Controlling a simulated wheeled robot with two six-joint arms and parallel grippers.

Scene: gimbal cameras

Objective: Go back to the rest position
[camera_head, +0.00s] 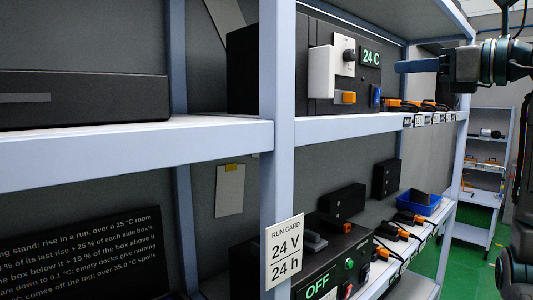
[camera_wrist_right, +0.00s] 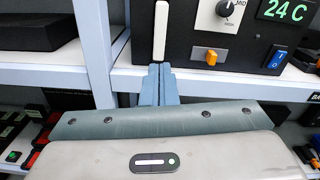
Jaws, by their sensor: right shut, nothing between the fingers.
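My right gripper (camera_head: 400,67) comes in from the right edge in the head view, at the height of the upper shelf. Its blue-grey fingers are together and hold nothing. In the right wrist view the shut fingers (camera_wrist_right: 158,70) point at the front of a dark control box (camera_wrist_right: 190,50). Their tips appear just below a white upright bar (camera_wrist_right: 160,30) on that box; I cannot tell whether they touch it. The box (camera_head: 318,95) also shows in the head view, with a knob, an orange switch, a blue switch and a "24 C" display. My left gripper is not in view.
A pale shelf post (camera_head: 277,120) and the upper shelf edge (camera_head: 350,128) stand close by. Below are a run card (camera_head: 284,250), a box reading OFF (camera_head: 318,287) and a blue bin (camera_head: 420,204). Green floor (camera_head: 459,262) lies open at the right, before another rack.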

